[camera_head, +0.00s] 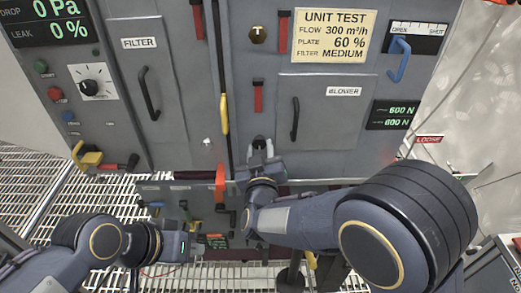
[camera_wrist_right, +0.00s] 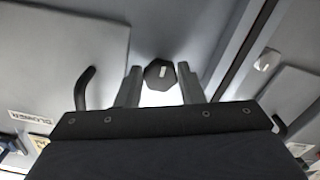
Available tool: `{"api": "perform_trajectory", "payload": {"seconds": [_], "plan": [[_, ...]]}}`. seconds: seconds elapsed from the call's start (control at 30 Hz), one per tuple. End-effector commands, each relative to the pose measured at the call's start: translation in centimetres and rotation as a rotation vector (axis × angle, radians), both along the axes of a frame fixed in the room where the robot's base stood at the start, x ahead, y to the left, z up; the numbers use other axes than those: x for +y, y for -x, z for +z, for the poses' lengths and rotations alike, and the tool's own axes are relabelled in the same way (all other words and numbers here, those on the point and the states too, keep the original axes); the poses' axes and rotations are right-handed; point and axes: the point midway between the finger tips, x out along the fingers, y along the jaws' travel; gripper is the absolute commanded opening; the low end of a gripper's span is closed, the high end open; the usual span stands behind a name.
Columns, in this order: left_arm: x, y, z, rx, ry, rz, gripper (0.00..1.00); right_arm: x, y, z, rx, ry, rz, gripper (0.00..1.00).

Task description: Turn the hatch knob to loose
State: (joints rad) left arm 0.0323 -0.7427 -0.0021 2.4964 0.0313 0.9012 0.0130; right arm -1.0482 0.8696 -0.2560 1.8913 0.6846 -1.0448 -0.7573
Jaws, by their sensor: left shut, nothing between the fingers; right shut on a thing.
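The hatch knob (camera_wrist_right: 158,74) is a dark, many-sided knob with a short white mark, on the grey cabinet face. In the wrist view it sits between the fingertips of my right gripper (camera_wrist_right: 160,67), which is shut on it. The white mark is slightly tilted there. My left gripper (camera_head: 197,245) is shut and empty, low in front of the cabinet's lower part.
The blower door (camera_head: 325,112) and filter door (camera_head: 155,85) have black handles. A small white knob (camera_head: 208,142), a yellow-gripped rod (camera_head: 225,115) and an orange handle (camera_head: 220,182) are close left of my right gripper. A red-lettered label (camera_head: 429,139) is at right. Grating (camera_head: 22,200) lies left.

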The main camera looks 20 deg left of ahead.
Motion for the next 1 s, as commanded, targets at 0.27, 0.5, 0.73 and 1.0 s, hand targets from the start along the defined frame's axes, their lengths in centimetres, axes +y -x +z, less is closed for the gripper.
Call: {"api": "perform_trajectory", "payload": {"seconds": [0.27,0.5,0.73,1.0], "plan": [[0.0,0.0,0.0,0.0,0.0,0.0,0.0,0.0,0.1,-0.2,0.003,0.004,0.001,0.52],[0.0,0.0,0.0,0.0,0.0,0.0,0.0,0.0,0.0,-0.1,0.001,0.001,0.001,0.56],[0.0,0.0,-0.1,0.0,0.0,0.0,0.0,-0.4,1.5,-0.1,0.002,0.001,0.003,0.56],[0.0,0.0,-0.2,0.0,0.0,0.0,0.0,-1.6,5.9,-0.1,0.002,0.002,0.004,0.56]]}}
